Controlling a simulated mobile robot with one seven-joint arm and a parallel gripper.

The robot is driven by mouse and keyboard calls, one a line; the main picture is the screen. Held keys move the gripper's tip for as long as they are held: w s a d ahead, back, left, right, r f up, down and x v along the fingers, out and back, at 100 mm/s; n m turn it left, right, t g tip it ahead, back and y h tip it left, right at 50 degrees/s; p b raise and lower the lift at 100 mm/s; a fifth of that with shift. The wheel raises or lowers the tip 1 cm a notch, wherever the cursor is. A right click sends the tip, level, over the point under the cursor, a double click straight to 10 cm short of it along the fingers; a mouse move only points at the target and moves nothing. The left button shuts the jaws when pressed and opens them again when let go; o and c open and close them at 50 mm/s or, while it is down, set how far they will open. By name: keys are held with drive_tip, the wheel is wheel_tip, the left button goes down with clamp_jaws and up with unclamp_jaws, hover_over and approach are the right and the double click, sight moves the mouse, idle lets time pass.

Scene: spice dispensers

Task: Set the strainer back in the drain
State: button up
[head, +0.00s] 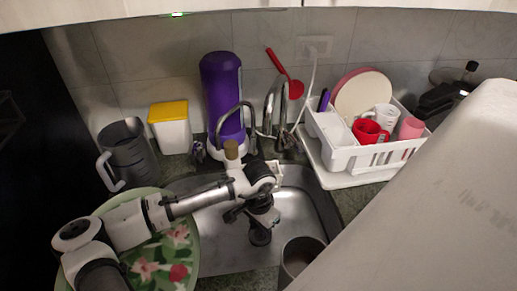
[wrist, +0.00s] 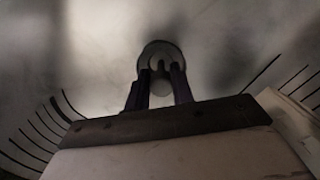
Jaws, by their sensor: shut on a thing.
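My gripper (head: 262,222) is down inside the metal sink (head: 304,226), pointing at its floor. In the wrist view its two dark fingers (wrist: 160,88) are shut on the knob of the strainer (wrist: 160,50), a small round grey piece. In the head view the dark round shape (head: 260,238) just below my fingers is at the strainer and drain; I cannot tell the two apart there. The drain opening is not clearly visible in either view, and I cannot tell whether the strainer is seated or just above it.
A faucet (head: 282,102) stands behind the sink. A white dish rack (head: 360,155) with cups is at right. A dark cup (head: 300,258) is at the sink's front edge. A floral plate (head: 180,250) lies under my arm; a grey pitcher (head: 130,152) is at left.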

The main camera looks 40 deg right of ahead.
drive_tip(key=shift+f, duration=0.5)
drive_tip(key=o, duration=1)
wheel_tip(320, 180, up, 14)
drive_tip(key=b, duration=0.2)
drive_tip(key=shift+b, duration=0.3)
